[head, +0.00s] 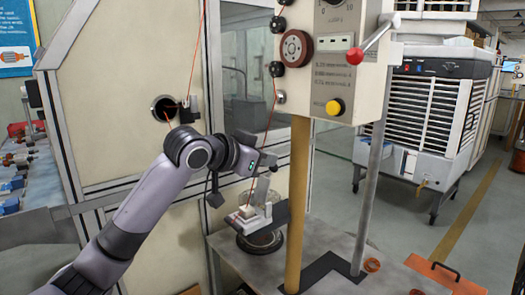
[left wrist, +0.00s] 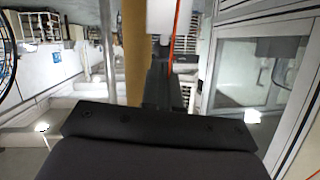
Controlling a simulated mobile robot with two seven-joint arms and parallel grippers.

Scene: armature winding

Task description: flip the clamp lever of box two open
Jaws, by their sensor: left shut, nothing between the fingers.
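A beige control box (head: 328,60) hangs at top centre of the head view, with dials and a yellow button. A lever with a red ball knob (head: 355,56) sticks out at its right side, slanting down-left. No label marks any box as box two, and I cannot make out a clamp lever for certain. My left gripper (head: 268,160) is below the control box, above a small pale fixture (head: 255,213) and apart from the red knob. It is shut and empty; its fingers (left wrist: 160,85) show dark in the left wrist view. My right gripper is not in view.
A tan post (head: 298,200) and a grey post (head: 372,190) stand right of my left gripper. A thin orange wire (head: 270,120) runs down close to it. A machine cabinet (head: 110,100) is behind my arm.

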